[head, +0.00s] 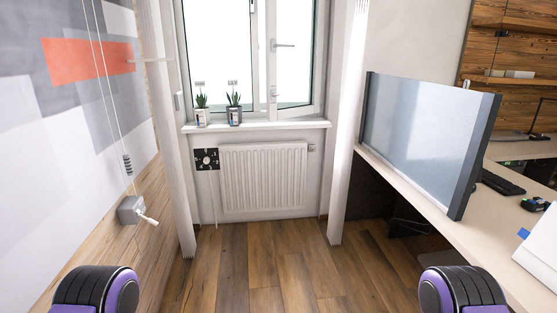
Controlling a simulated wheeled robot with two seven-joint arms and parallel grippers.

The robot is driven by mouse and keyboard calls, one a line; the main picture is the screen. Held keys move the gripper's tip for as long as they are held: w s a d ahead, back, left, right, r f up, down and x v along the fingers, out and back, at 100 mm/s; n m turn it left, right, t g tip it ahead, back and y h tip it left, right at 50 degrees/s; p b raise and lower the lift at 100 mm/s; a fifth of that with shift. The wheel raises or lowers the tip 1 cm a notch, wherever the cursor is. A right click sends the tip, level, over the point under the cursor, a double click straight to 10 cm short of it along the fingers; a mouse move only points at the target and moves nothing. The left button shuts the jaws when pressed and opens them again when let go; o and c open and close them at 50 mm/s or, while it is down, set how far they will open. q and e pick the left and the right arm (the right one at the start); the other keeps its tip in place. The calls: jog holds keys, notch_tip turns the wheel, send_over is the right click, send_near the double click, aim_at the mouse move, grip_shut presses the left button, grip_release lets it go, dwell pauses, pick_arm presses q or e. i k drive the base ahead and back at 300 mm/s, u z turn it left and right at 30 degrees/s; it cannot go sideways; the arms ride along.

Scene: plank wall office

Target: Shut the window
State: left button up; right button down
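The white-framed window (271,60) is at the top middle of the head view, above a white sill (255,126). Its right-hand sash (296,70) has a lever handle (284,45) on its left side, pointing right. The sash's lower edge looks out of line with the frame, so it seems to stand ajar; how far is hard to tell. The window's top is cut off by the picture edge. Only rounded purple and black parts of my arms show at the bottom corners. Neither gripper is in view, and both are well away from the window.
Two potted plants (202,110) (234,109) stand on the sill's left part. A radiator (262,177) is below. Wooden floor (275,262) between is clear.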

aim_at(273, 113)
jog(key=i, duration=3.3)
jog(key=z, duration=1.05)
jog(key=i, duration=0.35)
jog(key=u, duration=1.85)
